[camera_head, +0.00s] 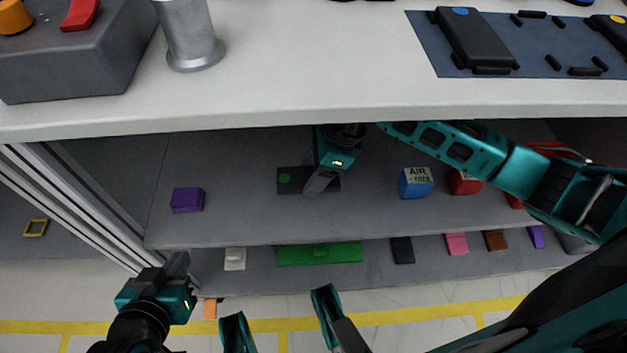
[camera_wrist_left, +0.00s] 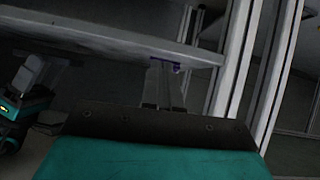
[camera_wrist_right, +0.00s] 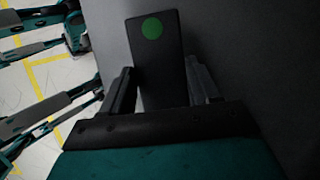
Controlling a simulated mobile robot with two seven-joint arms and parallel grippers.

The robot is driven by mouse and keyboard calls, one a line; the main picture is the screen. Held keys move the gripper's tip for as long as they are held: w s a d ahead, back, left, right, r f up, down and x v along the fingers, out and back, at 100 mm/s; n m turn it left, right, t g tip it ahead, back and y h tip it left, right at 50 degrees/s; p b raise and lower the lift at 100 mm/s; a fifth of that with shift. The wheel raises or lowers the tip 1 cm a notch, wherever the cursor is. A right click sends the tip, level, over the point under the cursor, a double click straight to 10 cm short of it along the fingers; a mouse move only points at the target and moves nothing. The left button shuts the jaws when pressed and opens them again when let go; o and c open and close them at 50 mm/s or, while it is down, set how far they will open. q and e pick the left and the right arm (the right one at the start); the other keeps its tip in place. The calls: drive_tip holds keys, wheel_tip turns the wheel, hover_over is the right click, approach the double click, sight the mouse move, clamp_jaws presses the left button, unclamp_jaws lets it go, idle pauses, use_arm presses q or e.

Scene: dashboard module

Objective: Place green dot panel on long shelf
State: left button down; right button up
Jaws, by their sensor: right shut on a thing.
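The green dot panel, a flat black rectangle (camera_head: 291,180) with a green dot at one end, is at the upper shelf under the worktop. It also shows in the right wrist view (camera_wrist_right: 158,60). My right gripper (camera_head: 318,184) reaches in from the right and is shut on the panel's end, with a finger on each side. The panel lies flat on or just above the long shelf (camera_head: 240,215); I cannot tell if it touches. My left gripper (camera_head: 182,262) is in front of the shelf's left end. Its fingers (camera_wrist_left: 165,88) are together and empty.
A purple box (camera_head: 187,200) stands left of the panel, and a blue box (camera_head: 415,183) and red box (camera_head: 465,182) stand right. The lower shelf holds a green plate (camera_head: 320,254) and several small blocks. The worktop edge (camera_head: 300,115) overhangs my right gripper.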

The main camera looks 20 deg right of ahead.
wheel_tip(320, 180, down, 4)
drive_tip(key=shift+r+b, duration=0.15)
drive_tip(key=shift+b, duration=0.6)
use_arm(q)
drive_tip(key=shift+w+d+f, duration=0.1)
drive_tip(key=shift+w, duration=0.2)
use_arm(e)
drive_tip(key=shift+r, duration=0.1)
drive_tip(key=o, duration=1.1)
